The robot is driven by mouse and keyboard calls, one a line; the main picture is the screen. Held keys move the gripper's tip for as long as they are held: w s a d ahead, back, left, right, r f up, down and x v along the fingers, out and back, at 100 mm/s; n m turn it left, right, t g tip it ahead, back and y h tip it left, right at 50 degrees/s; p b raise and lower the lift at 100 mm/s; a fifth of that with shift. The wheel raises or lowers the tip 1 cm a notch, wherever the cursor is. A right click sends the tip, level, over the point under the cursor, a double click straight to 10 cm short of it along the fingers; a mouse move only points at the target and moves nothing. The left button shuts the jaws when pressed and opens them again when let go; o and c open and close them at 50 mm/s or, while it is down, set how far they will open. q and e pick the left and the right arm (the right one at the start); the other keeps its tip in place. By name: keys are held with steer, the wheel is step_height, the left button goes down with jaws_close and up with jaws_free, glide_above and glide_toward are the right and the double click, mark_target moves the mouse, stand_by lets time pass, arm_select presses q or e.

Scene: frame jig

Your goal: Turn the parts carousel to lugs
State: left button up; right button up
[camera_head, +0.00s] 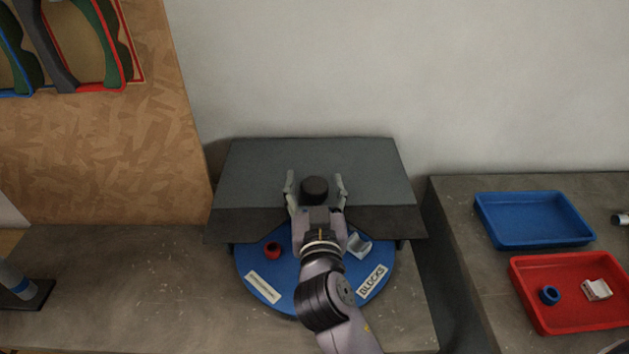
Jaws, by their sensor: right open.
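The parts carousel (280,295) is a blue disc that shows at the front, below a grey cover (250,170) hiding its rear part. A label reading BLOCKS (373,283) sits at its front right. Another white label (263,287) at its front left is too small to read. A red round part (272,250) and a pale block (358,245) lie on the disc. A dark round knob (315,188) stands at the cover. My right gripper (315,183) is open, one finger on each side of the knob, with visible gaps. My left gripper is out of view.
To the right, on a grey bench, are a blue tray (530,215), empty, and a red tray (565,318) holding a blue ring (549,295) and a white block (597,290). A wooden board (110,160) stands at the back left.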

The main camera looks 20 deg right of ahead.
steer(key=shift+s, duration=0.1)
steer(key=shift+c, duration=0.6)
jaws_close()
